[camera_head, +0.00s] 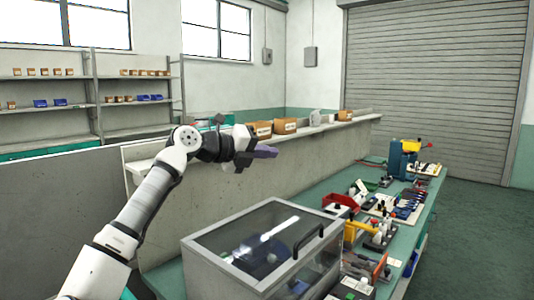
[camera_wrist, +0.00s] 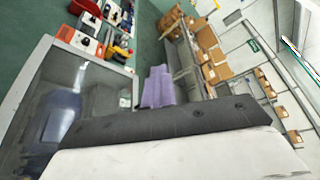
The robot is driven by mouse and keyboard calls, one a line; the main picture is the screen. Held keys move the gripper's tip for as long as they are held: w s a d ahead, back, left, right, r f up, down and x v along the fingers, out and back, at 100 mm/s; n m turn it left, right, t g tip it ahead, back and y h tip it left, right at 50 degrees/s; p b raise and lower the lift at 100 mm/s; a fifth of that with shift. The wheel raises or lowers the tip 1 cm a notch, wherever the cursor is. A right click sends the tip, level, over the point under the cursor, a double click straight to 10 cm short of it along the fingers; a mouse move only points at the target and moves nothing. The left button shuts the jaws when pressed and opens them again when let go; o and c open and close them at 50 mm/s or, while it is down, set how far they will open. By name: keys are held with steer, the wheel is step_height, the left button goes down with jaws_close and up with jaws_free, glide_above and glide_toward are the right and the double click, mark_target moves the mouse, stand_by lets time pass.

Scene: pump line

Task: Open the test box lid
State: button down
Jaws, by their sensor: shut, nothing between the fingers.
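The test box (camera_head: 222,277) is a grey case with a clear lid (camera_head: 262,240) in a grey frame, at the bottom middle of the head view. The lid is down. A black bar handle (camera_head: 307,241) stands on the lid's right part. A dark blue object shows dimly inside. My gripper (camera_head: 268,151) is shut and empty, raised above and behind the box, well apart from the lid. In the wrist view my purple fingertips (camera_wrist: 157,88) are together, and the lid (camera_wrist: 75,105) fills the left side.
The green bench (camera_head: 330,190) carries a red bin (camera_head: 341,203), a yellow-handled clamp (camera_head: 358,229) and several tools right of the box. A grey partition with a ledge (camera_head: 330,127) holding cardboard boxes (camera_head: 285,125) runs behind. Air above the lid is clear.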

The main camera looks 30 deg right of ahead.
steer(key=c, duration=1.5)
jaws_free()
steer(key=b+v, duration=0.2)
steer(key=v, duration=1.1)
steer(key=shift+a+r+b, duration=0.1)
steer(key=shift+a+b, duration=0.25)
steer(key=shift+a, duration=0.05)
steer(key=shift+c, duration=0.3)
